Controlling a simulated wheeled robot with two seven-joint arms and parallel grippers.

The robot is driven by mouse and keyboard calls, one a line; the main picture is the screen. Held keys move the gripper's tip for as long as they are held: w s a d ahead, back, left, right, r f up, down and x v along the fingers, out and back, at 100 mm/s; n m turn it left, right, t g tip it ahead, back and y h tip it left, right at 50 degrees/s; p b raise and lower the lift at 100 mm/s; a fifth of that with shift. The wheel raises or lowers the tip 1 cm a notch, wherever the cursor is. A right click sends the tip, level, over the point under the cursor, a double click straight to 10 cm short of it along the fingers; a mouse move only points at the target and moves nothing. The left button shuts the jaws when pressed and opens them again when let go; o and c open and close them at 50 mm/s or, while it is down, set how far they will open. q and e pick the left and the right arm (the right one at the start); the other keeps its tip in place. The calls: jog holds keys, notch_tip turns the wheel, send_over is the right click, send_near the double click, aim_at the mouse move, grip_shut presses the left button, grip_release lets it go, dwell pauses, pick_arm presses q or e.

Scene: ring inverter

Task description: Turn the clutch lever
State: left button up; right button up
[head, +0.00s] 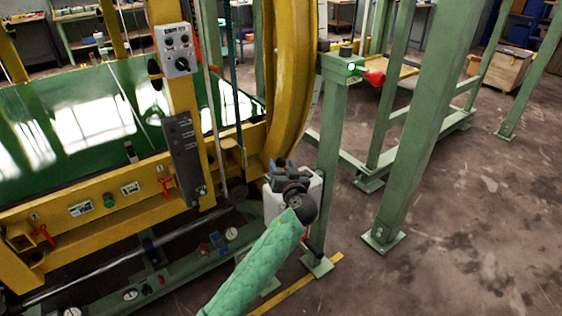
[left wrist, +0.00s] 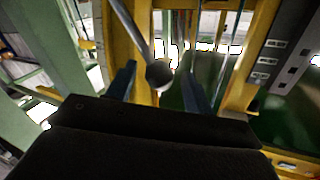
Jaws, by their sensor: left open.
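A lever with a grey rod and a round dark knob (left wrist: 160,74) shows in the left wrist view. Its rod runs up and to the left from the knob. My left gripper (left wrist: 157,88) is open, and the knob appears between its two blue-grey fingers. No contact with either finger shows. In the head view my left gripper (head: 284,168) is in front of the yellow ring frame, right of the dark panel. A long thin rod ends in a dark round knob (head: 237,192) left of the gripper; it looks like the same lever. My right gripper is out of view.
A dark panel (head: 183,155) and a grey control box (head: 174,50) sit on the yellow post. Open concrete floor (head: 460,210) lies farther right.

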pick_arm(q)
jog(key=shift+x, duration=1.05)
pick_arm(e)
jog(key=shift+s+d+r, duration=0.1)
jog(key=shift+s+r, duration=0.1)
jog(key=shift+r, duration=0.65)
